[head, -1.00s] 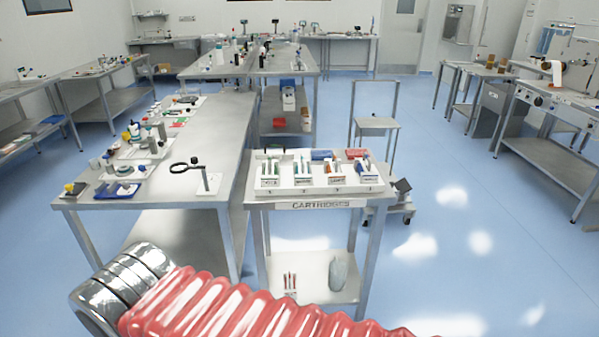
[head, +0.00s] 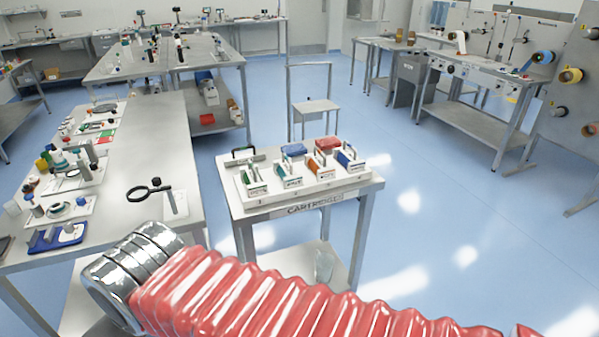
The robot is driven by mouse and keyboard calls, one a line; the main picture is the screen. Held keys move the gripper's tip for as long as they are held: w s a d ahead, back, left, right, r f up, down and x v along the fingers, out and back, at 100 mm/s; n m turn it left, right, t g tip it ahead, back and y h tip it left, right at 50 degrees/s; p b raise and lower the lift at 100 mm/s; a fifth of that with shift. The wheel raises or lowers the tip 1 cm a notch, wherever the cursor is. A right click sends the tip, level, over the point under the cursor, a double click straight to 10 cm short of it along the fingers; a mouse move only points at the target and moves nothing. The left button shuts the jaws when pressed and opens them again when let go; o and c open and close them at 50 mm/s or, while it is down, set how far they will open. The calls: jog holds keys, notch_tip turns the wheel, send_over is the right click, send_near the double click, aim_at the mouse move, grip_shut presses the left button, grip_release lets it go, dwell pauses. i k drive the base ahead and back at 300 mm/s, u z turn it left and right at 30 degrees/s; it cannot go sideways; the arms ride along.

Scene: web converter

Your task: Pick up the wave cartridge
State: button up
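Several cartridges stand in a row in a white tray (head: 274,199) on a small metal table with a "CARTRIDGES" sign (head: 313,207). From left to right they show green (head: 252,174), teal (head: 288,168), orange (head: 320,162) and blue (head: 346,160) parts, each behind a small label card. The labels are too small to read, so I cannot tell which is the wave cartridge. My gripper is not in view. A red ribbed sleeve and a chrome end, apparently part of my arm, cross the bottom and hide the table's lower front.
A long bench (head: 150,125) with a ring stand (head: 150,190) and small items runs along the left. A cart (head: 315,106) stands behind the cartridge table. Machine benches (head: 480,100) line the right. Blue floor (head: 430,225) is open to the right.

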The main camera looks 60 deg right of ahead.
aim_at(283, 167)
jog(key=z, duration=0.35)
jog(key=i, duration=0.5)
jog(key=z, duration=0.75)
jog(key=i, duration=0.5)
jog(key=z, duration=0.35)
